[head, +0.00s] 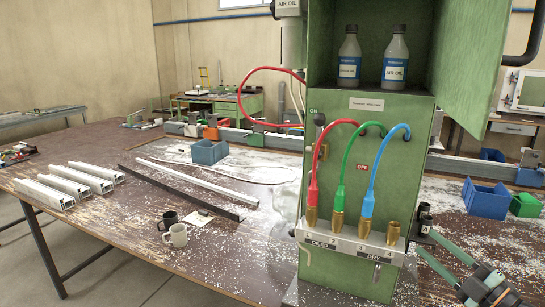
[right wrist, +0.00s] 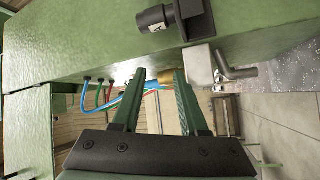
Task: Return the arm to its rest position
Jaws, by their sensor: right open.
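My right gripper (head: 424,243) is at the lower right of the head view, just right of the green cabinet's (head: 440,30) connector block (head: 345,244). Its two green fingers are apart; no held object shows between them. In the right wrist view the open fingers (right wrist: 159,76) point toward the cabinet, with the metal block (right wrist: 200,66) close beyond them. Red (head: 314,175), green (head: 342,170) and blue (head: 370,170) hoses end in brass fittings standing at the block. A fourth brass fitting (head: 393,233) has no hose on it. My left gripper is not in view.
Blue bins (head: 486,199) and a green bin (head: 525,205) stand right of the cabinet. Two mugs (head: 177,235), metal profiles (head: 68,185) and a smaller blue bin (head: 209,152) are on the bench to the left. Two air oil bottles (head: 396,62) stand on the cabinet shelf.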

